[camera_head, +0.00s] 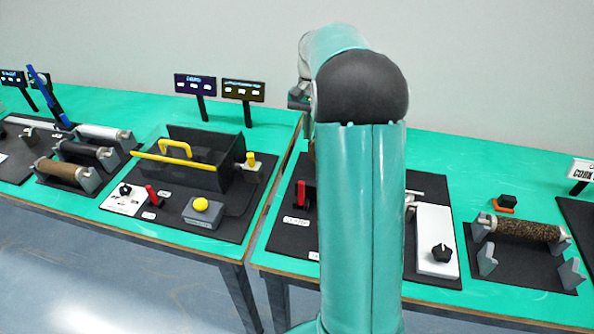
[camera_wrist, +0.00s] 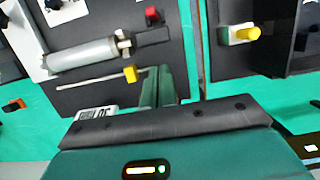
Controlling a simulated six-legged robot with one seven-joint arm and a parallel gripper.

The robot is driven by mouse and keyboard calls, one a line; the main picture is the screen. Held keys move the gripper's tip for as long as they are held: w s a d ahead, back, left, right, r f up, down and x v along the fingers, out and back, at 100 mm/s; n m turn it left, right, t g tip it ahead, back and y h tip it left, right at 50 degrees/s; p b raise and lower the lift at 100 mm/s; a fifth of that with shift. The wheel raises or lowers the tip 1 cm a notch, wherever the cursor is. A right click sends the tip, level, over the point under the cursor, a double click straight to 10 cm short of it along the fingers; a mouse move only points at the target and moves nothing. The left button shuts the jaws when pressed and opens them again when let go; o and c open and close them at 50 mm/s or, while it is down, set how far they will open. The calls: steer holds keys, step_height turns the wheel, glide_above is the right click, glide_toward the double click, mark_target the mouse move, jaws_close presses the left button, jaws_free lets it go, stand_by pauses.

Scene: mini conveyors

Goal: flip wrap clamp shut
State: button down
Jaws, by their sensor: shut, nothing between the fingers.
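My gripper (camera_wrist: 160,76) shows in the wrist view as two teal fingers side by side, shut and empty, above a dark board. Just left of its tips is a yellow block (camera_wrist: 130,74) on the end of a thin pale rod (camera_wrist: 92,84); I cannot tell whether they touch. A grey cylinder (camera_wrist: 82,55) with a metal fitting lies beside the rod. No part is plainly labelled as the wrap clamp, so I cannot tell which piece it is. In the head view my arm hides the gripper and the middle of this board.
A red block (camera_wrist: 152,15) and a white panel with a black knob (camera_head: 437,246) are on the same board. A neighbouring board holds a dark bin with a yellow handle (camera_head: 175,155) and a yellow button (camera_head: 201,204). A cork-coloured roller (camera_head: 528,230) stands at right.

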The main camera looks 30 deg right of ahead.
steer(key=shift+d+f, duration=0.1)
steer(key=shift+d, duration=0.1)
glide_above(301, 194)
steer(key=w+d, duration=0.3)
steer(key=x, duration=0.3)
steer(key=d+x, duration=0.1)
steer(key=x, duration=0.2)
steer(key=w+x, duration=0.1)
steer(key=x, duration=0.2)
steer(key=shift+w+d+f, duration=0.1)
steer(key=shift+d+f, duration=0.15)
steer(key=shift+f, duration=0.2)
steer(key=shift+s+a, duration=0.25)
steer(key=shift+w+f, duration=0.1)
steer(key=shift+a, duration=0.15)
